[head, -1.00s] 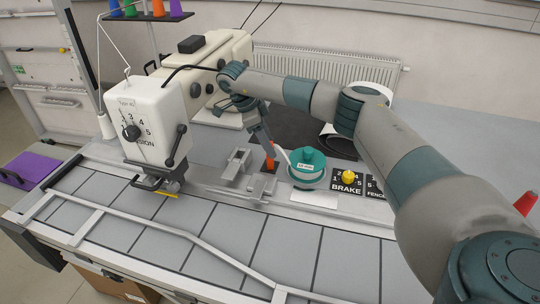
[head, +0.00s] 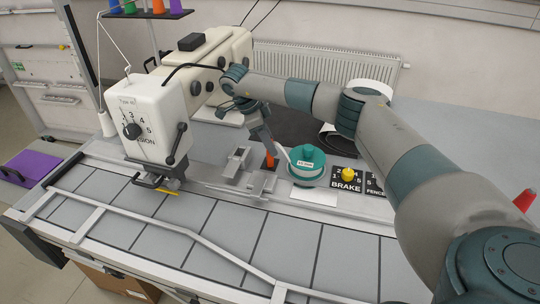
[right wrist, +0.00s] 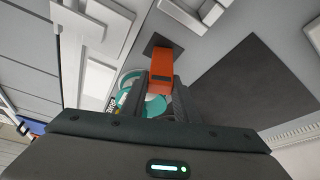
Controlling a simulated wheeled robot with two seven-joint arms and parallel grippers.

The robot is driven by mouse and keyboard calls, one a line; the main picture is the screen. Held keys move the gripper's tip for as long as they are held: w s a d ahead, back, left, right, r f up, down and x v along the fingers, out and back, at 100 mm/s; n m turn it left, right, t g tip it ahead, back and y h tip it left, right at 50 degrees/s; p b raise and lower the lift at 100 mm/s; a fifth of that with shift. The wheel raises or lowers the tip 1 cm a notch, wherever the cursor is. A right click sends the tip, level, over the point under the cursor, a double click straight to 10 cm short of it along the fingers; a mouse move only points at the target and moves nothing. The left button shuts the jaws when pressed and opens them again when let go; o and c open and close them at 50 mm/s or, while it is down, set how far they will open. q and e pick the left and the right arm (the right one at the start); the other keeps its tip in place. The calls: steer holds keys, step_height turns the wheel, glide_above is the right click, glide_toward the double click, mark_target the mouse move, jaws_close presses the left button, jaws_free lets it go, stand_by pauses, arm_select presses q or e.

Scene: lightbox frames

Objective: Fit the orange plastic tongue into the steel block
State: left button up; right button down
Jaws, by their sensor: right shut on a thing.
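In the head view my right gripper (head: 265,145) reaches down to the tongue from above. A grey metal block (head: 236,161) stands left of the tongue, and a slotted grey piece (head: 262,184) lies in front. I cannot tell which is the steel block. My left gripper is out of view.
The green-lidded tin (head: 306,166) stands close on the right of the tongue. A white card (head: 313,198) lies before it. The BRAKE dial (head: 347,176) is further right, the white machine head (head: 145,120) left. A dark mat (right wrist: 255,82) lies behind.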

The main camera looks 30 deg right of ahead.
steer(key=shift+r+b, duration=0.65)
steer(key=shift+r, duration=0.1)
step_height(320, 180, up, 2)
steer(key=shift+r+b, duration=0.25)
steer(key=shift+b, duration=0.55)
steer(key=s+d+r+b, duration=0.2)
steer(key=s+d+r, duration=0.3)
steer(key=s, duration=0.5)
steer(key=shift+s+d+r, duration=0.15)
steer(key=shift+d+r, duration=0.2)
steer(key=shift+r, duration=0.65)
